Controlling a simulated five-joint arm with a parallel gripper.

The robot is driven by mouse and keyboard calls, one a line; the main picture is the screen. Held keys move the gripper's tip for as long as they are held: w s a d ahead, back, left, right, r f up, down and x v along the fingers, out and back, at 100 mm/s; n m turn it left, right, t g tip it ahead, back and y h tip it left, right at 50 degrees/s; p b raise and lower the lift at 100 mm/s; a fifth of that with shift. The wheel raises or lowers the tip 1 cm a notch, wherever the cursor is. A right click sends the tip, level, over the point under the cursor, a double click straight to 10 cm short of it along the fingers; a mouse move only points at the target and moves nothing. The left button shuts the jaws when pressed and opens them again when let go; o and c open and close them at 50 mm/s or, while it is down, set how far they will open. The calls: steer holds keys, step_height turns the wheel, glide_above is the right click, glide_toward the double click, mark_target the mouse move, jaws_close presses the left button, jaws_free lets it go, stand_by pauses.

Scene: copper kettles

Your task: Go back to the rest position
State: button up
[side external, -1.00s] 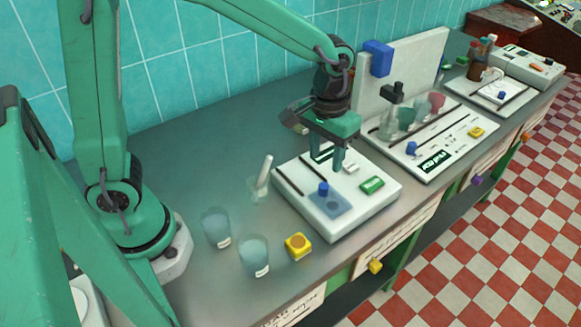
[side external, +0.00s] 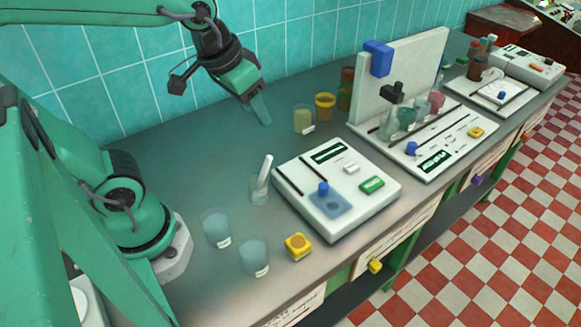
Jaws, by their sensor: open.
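My gripper (side external: 258,110) hangs above the back of the grey bench (side external: 190,180), near the tiled wall. Its fingers point down and to the right, and nothing shows between them. It is behind and apart from the white board (side external: 340,215), which carries a blue knob (side external: 323,188) and a green block (side external: 372,184). The gap between the fingers is hard to see from this side.
Two bluish cups (side external: 216,228) and a yellow block (side external: 298,246) stand at the front. A glass with a white rod (side external: 261,186) is left of the board. A yellow-green beaker (side external: 303,118) and amber jars (side external: 325,106) stand right of my gripper. A second board (side external: 440,140) is further right.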

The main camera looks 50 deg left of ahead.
steer(key=shift+t, duration=0.6)
steer(key=shift+s+a+r, duration=0.1)
steer(key=shift+s+a, duration=0.2)
steer(key=shift+s, duration=0.3)
steer(key=shift+s+a+r, duration=0.1)
steer(key=shift+s+a, duration=0.25)
steer(key=shift+s, duration=0.3)
steer(key=shift+s+a+r, duration=0.1)
steer(key=shift+s+a, duration=0.2)
steer(key=shift+s, duration=0.3)
